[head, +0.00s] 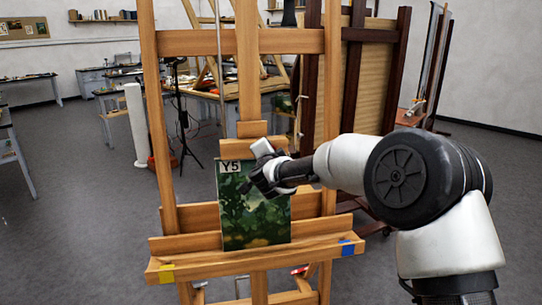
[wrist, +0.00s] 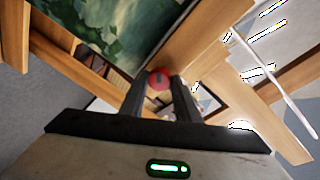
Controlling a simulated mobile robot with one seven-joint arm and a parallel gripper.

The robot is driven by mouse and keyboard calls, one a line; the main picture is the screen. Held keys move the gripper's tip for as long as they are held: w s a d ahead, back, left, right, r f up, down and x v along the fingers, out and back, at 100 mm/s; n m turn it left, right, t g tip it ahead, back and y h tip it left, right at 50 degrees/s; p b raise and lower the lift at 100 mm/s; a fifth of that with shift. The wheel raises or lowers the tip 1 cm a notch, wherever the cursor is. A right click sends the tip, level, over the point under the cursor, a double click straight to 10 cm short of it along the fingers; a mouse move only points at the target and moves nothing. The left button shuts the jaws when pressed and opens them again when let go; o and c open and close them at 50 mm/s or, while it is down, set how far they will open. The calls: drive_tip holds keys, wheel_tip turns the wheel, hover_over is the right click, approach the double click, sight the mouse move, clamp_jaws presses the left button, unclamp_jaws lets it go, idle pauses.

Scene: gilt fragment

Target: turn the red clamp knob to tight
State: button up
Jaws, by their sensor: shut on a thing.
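The red clamp knob (wrist: 159,78) shows in the wrist view as a small round red face with a dark mark in its middle. My gripper (wrist: 160,90) is shut on it, with one dark finger on each side. In the head view my gripper (head: 262,178) is in front of the upper part of the painting, and the knob is hidden there. The painting (head: 250,222) is dark green, carries a "Y5" label, and stands on the wooden easel (head: 181,216). Whether the knob is tight cannot be told.
The easel's lower ledge (head: 212,268) has a yellow mark at left and a blue mark at right. A darker easel (head: 396,70) stands behind at right. A white roll (head: 135,125) and a black tripod (head: 183,125) stand at left. Floor at left front is clear.

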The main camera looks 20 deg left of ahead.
drive_tip(key=m+g+y+b, duration=0.1)
drive_tip(key=m+b, duration=0.1)
drive_tip(key=m, duration=0.5)
drive_tip(key=m+g+y+b, duration=0.1)
drive_tip(key=m+y+b, duration=0.1)
drive_tip(key=m, duration=0.5)
drive_tip(key=m+g+y+b, duration=0.1)
drive_tip(key=m+b, duration=0.3)
drive_tip(key=m, duration=0.4)
drive_tip(key=shift+w+d+g+y, duration=0.15)
drive_tip(key=shift+d+g+y, duration=0.15)
drive_tip(key=shift+g, duration=0.2)
idle(0.4)
drive_tip(key=o, duration=1)
drive_tip(key=shift+o, duration=0.2)
drive_tip(key=shift+f+b, duration=0.1)
drive_tip(key=shift+b, duration=0.2)
drive_tip(key=b+v, duration=0.2)
drive_tip(key=v, duration=1.5)
